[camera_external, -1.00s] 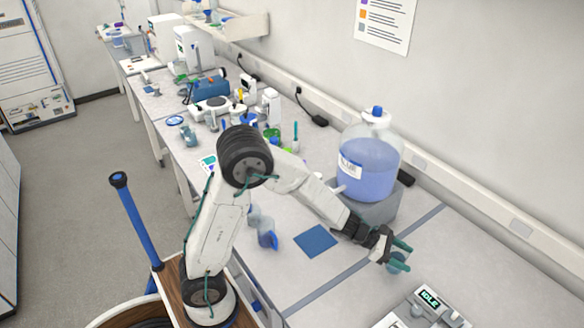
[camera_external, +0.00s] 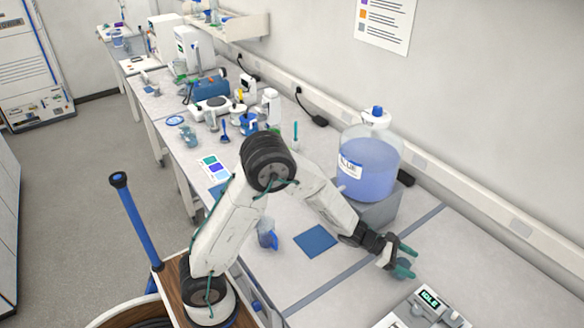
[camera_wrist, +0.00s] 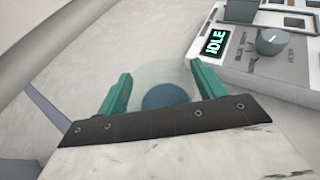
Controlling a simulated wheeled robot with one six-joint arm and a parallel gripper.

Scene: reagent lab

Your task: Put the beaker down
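The beaker (camera_wrist: 164,92) is clear with blue liquid in it, seen from above between the two green fingers of my gripper (camera_wrist: 160,88) in the wrist view. The fingers lie against its sides, so my gripper appears shut on it. In the external view my gripper (camera_external: 406,261) is over the right part of the bench, and the beaker (camera_external: 404,265) shows partly between the fingers. Whether its base touches the bench cannot be told.
A device reading IDLE (camera_external: 431,299) stands close in front of my gripper. A blue square mat (camera_external: 315,241) lies to the left. A large jug of blue liquid (camera_external: 368,168) stands on a grey stand behind.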

